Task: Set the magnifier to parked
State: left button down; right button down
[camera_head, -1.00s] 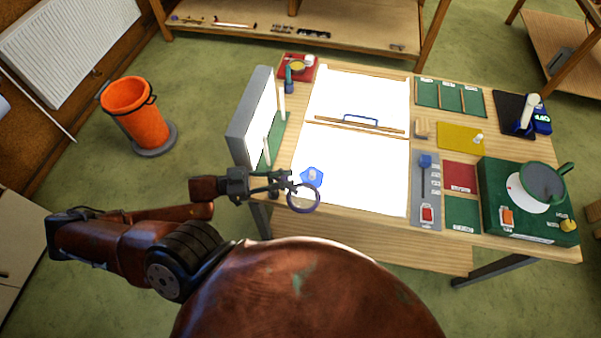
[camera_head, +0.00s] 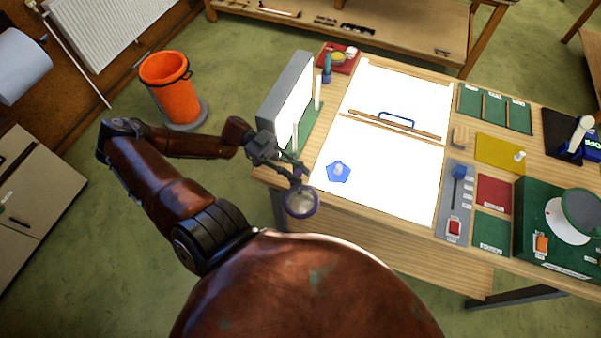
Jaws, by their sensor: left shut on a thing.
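The magnifier (camera_head: 301,214), a round lens in a purple ring, is at the near left corner of the table. My left gripper (camera_head: 298,177) comes in from the left and is shut on the magnifier at the ring's upper side. The ring appears in front of the table's near edge; its height above the table is hard to tell. My right gripper is not in view.
A lit white panel (camera_head: 385,185) lies on the table, with a blue pentagon piece (camera_head: 338,173) on its near left part. An upright lit screen (camera_head: 286,100) stands at the left edge. A grey switch plate (camera_head: 455,205) is right of the panel. An orange bucket (camera_head: 170,90) stands on the floor.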

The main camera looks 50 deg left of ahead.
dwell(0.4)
pick_arm(q)
jog(key=c, duration=1.8)
grip_release()
jog(key=shift+o, duration=0.2)
jog(key=shift+a, duration=0.15)
jog(key=s+a, duration=0.2)
jog(key=a, duration=0.9)
jog(key=shift+a, duration=0.35)
